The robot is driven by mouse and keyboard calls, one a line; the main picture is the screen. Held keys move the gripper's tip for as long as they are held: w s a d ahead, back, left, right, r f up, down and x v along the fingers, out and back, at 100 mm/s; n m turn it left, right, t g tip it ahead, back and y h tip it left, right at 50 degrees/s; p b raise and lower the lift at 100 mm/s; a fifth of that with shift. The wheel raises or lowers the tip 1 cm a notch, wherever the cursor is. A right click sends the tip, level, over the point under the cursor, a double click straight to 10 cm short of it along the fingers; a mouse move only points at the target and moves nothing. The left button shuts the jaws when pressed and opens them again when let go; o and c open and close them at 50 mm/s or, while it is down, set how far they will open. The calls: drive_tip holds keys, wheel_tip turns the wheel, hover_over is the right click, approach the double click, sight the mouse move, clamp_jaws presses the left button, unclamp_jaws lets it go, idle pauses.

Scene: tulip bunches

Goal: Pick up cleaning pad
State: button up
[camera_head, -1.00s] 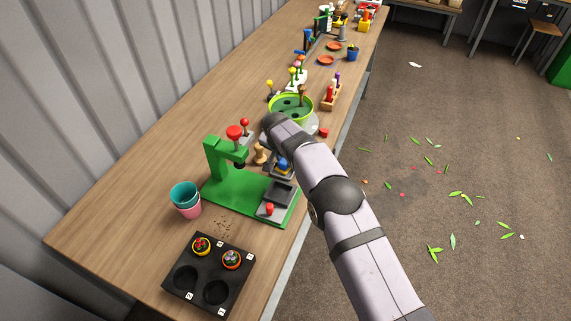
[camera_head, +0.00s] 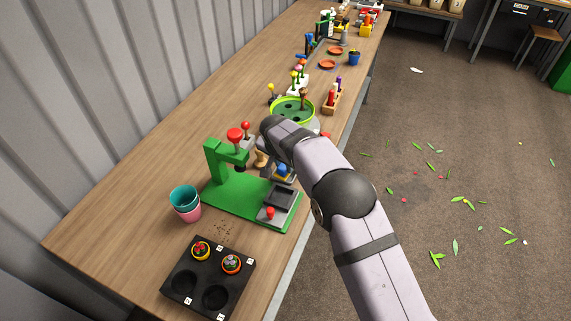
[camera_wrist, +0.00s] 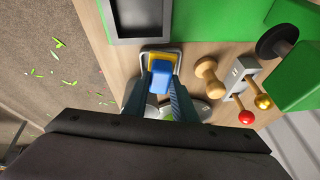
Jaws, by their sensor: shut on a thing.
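The cleaning pad appears to be the blue block (camera_wrist: 160,73) with yellow beside it, in the wrist view between my gripper's fingertips. My gripper (camera_wrist: 161,82) is shut on this blue pad. A grey wire-edged holder (camera_wrist: 178,56) lies just beyond the pad, around its yellow part. In the head view the blue pad (camera_head: 282,170) shows just left of my arm, close to the green stand. I cannot tell whether the pad is clear of the holder.
A green stand (camera_head: 225,195) with a dark tray (camera_wrist: 142,18) is close by. A wooden stamp-like piece (camera_wrist: 208,72) and a lever box with red and yellow knobs (camera_wrist: 244,85) stand to the right in the wrist view. Cups (camera_head: 184,197) and a black pot tray (camera_head: 180,304) stand nearer.

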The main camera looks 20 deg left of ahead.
drive_tip(key=s+d+r+b, duration=0.2)
drive_tip(key=s+r+b, duration=0.2)
drive_tip(key=s, duration=0.7)
drive_tip(key=shift+d+r, duration=0.15)
drive_tip(key=shift+r, duration=0.75)
